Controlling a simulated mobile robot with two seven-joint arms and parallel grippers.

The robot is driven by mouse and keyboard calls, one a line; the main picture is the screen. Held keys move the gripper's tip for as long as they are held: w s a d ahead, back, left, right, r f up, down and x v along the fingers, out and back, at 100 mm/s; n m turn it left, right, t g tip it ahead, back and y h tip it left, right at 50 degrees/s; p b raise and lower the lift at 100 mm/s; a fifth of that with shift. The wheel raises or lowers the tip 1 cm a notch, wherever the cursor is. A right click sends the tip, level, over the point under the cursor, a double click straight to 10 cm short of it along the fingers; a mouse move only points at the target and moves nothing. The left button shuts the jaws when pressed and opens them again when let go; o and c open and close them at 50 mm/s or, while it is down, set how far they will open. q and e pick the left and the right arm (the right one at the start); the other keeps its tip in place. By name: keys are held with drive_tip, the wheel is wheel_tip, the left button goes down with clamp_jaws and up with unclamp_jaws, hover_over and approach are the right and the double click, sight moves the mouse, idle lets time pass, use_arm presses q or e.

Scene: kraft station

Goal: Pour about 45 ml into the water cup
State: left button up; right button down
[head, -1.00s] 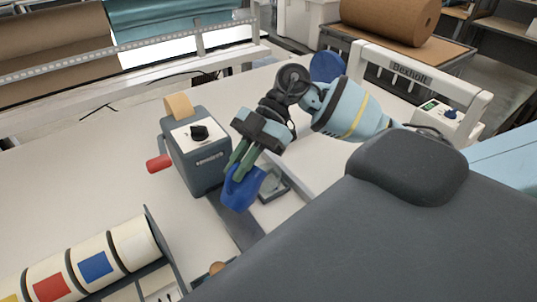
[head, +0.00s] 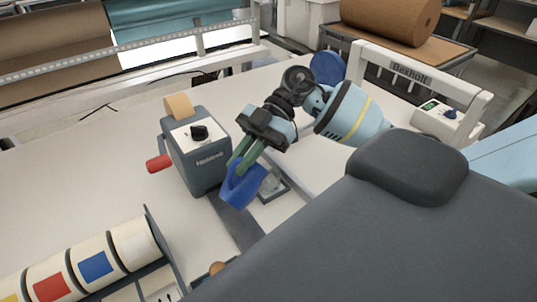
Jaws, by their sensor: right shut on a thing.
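My right gripper (head: 240,163) is shut on a blue jug (head: 242,186) and holds it tilted, just right of the grey dispenser box. Behind and right of the jug, a small greyish, see-through thing (head: 270,185) sits in a shallow grey tray (head: 279,190). It may be the water cup, but the jug partly hides it and I cannot tell for sure. I cannot see any liquid or a stream. My left gripper is not in view.
The grey dispenser box (head: 203,172) with a knob and a red handle (head: 159,163) stands close left of the jug. A rack of tape-like rolls (head: 80,268) is at the lower left. The white table is clear at left (head: 90,180).

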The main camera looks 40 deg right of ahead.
sight(234, 163)
drive_tip(key=shift+w+d+r+y, duration=0.1)
drive_tip(key=shift+d+r+y, duration=0.15)
drive_tip(key=shift+d+y, duration=0.25)
drive_tip(key=shift+d+r+y, duration=0.2)
drive_tip(key=shift+d+y, duration=0.25)
drive_tip(key=shift+y, duration=0.05)
idle(2.2)
drive_tip(key=a+h, duration=0.2)
drive_tip(key=shift+f+h, duration=0.3)
drive_tip(key=shift+f, duration=0.1)
drive_tip(key=shift+a+f+h, duration=0.25)
drive_tip(key=shift+f+h, duration=0.05)
drive_tip(key=shift+s+a+f+h, duration=0.2)
drive_tip(key=shift+s+a+h, duration=0.05)
drive_tip(key=shift+h, duration=0.25)
drive_tip(key=shift+a+r+t+h, duration=0.2)
drive_tip(key=shift+a+t+h, duration=0.1)
drive_tip(key=shift+a+h, duration=0.4)
drive_tip(key=shift+s+a+f+h, duration=0.15)
drive_tip(key=shift+a+h, duration=0.1)
drive_tip(key=shift+h, duration=0.45)
drive_tip(key=shift+a, duration=0.1)
